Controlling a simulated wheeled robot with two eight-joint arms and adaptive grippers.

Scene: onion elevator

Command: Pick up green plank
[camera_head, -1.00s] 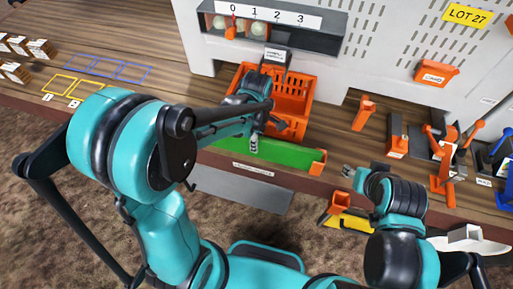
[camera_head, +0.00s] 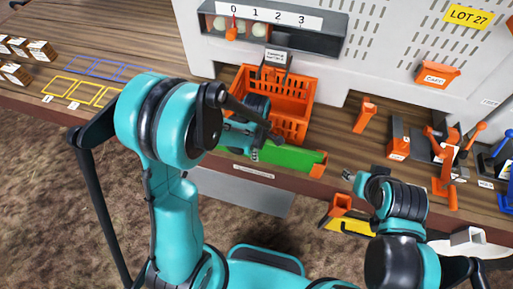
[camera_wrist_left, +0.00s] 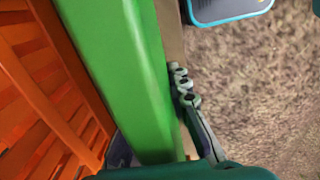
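The green plank (camera_head: 289,157) lies along the front edge of the wooden counter, with an orange block at its right end. My left gripper (camera_head: 264,146) is at the plank, left of its visible middle. In the left wrist view the plank (camera_wrist_left: 125,70) runs top to bottom, with one jointed finger close along its right edge. The other finger is mostly hidden at the plank's left side, so I cannot tell whether they clamp it. My right gripper (camera_head: 350,178) is off the counter's front edge, right of the plank; its fingers are too small to read.
An orange crate (camera_head: 308,112) stands right behind the plank and lies close on the left in the left wrist view. An orange block (camera_head: 364,115) and orange lever stands (camera_head: 445,170) are to the right. Yellow and blue outlines mark the clear counter at left.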

